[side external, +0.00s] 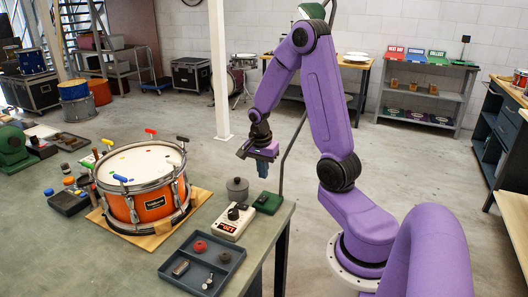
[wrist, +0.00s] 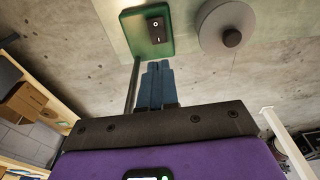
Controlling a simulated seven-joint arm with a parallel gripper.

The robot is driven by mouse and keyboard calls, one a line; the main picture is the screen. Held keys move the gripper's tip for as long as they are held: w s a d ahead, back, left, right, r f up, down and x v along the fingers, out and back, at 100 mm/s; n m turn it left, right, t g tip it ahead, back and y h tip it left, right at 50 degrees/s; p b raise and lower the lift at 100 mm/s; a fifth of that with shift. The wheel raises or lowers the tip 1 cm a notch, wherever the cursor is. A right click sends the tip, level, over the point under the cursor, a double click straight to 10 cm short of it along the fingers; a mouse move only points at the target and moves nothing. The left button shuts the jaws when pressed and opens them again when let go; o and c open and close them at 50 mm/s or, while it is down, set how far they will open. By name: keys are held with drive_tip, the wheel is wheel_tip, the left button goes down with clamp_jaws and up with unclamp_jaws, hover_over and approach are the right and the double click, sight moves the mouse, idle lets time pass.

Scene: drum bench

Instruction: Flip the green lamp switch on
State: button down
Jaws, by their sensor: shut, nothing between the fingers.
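The green lamp switch (side external: 267,203) is a small green box with a dark rocker, at the right edge of the bench. In the wrist view the green switch box (wrist: 129,32) is at the top, its black rocker (wrist: 157,30) bearing two white marks. Which way the rocker is tipped I cannot tell. My gripper (side external: 262,174) points down above the bench edge, apart from the switch. Its blue fingers (wrist: 158,68) are shut with nothing between them, just below the switch in the wrist view.
A thin lamp pole (side external: 283,165) rises beside the switch to a green lamp head (side external: 311,11). A grey lidded pot (side external: 237,190) and a white box with a red display (side external: 229,226) stand close by. An orange drum (side external: 153,205) and dark tray (side external: 190,276) are farther left.

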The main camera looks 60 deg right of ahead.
wheel_tip(320, 180, up, 7)
drive_tip(key=shift+d+f, duration=0.15)
drive_tip(key=shift+d, duration=0.25)
drive_tip(key=s+a+r+n+y, duration=0.1)
drive_tip(key=s+a+n, duration=0.1)
drive_tip(key=a+n, duration=0.7)
drive_tip(key=s+a+r+n, duration=0.1)
drive_tip(key=a+n, duration=0.5)
drive_tip(key=a, duration=0.4)
drive_tip(key=s+a+n, duration=0.4)
drive_tip(key=s+n, duration=0.3)
drive_tip(key=s+a+n, duration=0.4)
drive_tip(key=s+n, duration=0.4)
drive_tip(key=shift+s+a+r+n+y, duration=0.15)
drive_tip(key=shift+a+r+n+y, duration=0.15)
drive_tip(key=shift+y, duration=0.1)
